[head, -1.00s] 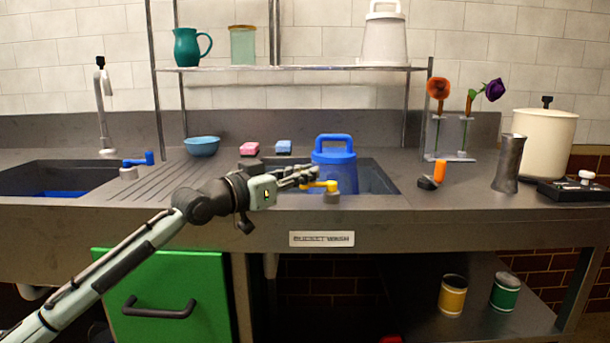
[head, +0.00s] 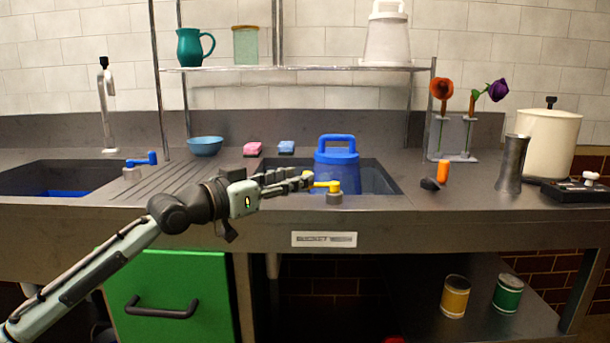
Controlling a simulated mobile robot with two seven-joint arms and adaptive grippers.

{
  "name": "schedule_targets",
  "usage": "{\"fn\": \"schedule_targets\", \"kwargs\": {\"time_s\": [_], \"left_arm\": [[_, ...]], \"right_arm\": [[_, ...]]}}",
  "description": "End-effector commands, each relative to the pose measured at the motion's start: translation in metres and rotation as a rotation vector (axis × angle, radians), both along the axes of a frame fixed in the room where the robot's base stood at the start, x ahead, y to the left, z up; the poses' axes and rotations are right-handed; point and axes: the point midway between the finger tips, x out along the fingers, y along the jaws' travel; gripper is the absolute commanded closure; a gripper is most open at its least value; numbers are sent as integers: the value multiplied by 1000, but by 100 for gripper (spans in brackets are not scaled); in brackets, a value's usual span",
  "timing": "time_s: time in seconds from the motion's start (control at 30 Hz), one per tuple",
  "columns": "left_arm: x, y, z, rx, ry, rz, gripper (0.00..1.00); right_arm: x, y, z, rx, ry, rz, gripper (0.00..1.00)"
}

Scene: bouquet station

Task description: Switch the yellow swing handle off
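The yellow swing handle (head: 326,185) sits on a grey base at the front edge of the right sink basin, its lever pointing left. A blue lidded bucket (head: 337,168) stands in that basin just behind it. My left gripper (head: 308,179) comes in from the left, with its fingertips at the left end of the yellow handle. The fingers are seen edge-on, so I cannot tell whether they touch the handle or how far apart they are. My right gripper is not in view.
A blue swing handle (head: 140,161) stands by the left sink. An orange-handled lever (head: 437,175), a metal vase (head: 511,164) and a cream pot (head: 548,142) stand on the right. Pink (head: 252,149) and blue (head: 286,147) sponges and a blue bowl (head: 204,146) lie behind my arm.

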Motion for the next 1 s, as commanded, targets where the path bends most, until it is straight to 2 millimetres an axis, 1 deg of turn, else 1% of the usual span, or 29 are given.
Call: {"fn": "schedule_targets", "kwargs": {"time_s": [0.03,0.2,0.3,0.4,0.57,1.0], "left_arm": [[-8,11,-1,2,1,3,63],[-33,35,-1,3,0,2,63],[-44,46,-1,2,1,2,63],[-51,53,-1,1,1,1,63],[-56,56,0,1,-1,-1,63],[-55,56,0,0,0,0,63]], "right_arm": [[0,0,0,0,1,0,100],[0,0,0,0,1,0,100],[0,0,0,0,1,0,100],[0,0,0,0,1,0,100],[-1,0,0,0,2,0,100],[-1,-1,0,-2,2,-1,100]]}}
